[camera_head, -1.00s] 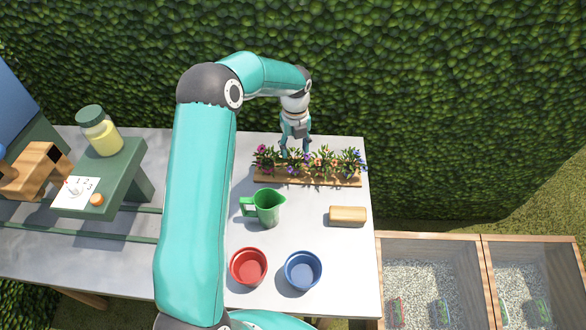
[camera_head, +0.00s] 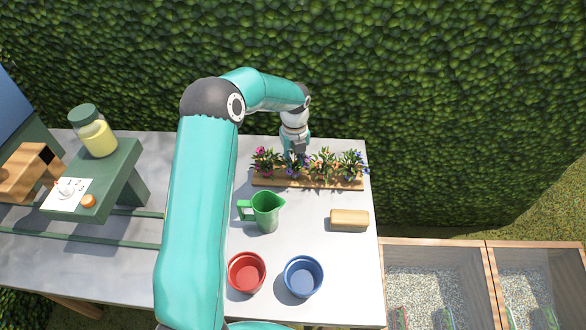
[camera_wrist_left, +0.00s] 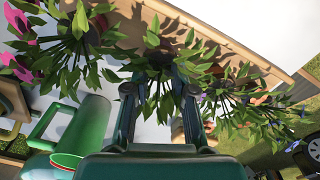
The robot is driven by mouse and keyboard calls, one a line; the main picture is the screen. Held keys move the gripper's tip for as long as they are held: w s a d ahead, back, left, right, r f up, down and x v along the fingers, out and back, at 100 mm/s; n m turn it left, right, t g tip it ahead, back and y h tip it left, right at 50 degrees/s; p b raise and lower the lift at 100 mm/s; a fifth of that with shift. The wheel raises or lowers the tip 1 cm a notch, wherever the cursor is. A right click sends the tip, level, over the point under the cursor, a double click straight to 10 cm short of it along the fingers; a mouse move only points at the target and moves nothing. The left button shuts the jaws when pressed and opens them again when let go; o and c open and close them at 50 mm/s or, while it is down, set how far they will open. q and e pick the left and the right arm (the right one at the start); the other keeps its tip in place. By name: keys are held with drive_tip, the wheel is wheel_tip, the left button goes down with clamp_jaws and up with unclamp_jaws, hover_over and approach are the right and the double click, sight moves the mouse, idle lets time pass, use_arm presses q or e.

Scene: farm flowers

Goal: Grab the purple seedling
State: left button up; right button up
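A row of several flowering seedlings stands in a narrow wooden tray (camera_head: 262,183) at the back of the table. The purple seedling (camera_head: 294,166) is second from the left, partly hidden by my left gripper (camera_head: 297,152). In the left wrist view the two fingers of the left gripper (camera_wrist_left: 158,85) stand apart, on either side of a leafy plant (camera_wrist_left: 160,68). That plant's blooms are hidden there, and its leaves overlap the fingertips. I cannot tell whether the fingers touch its stem. My right gripper is in neither view.
The pink seedling (camera_head: 265,160) and the orange-red seedling (camera_head: 322,163) stand close on either side. A green pitcher (camera_head: 265,210), wooden block (camera_head: 349,219), red pot (camera_head: 246,273) and blue pot (camera_head: 303,276) stand in front. A hedge (camera_head: 430,90) rises behind.

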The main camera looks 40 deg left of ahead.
use_arm(q)
clamp_jaws()
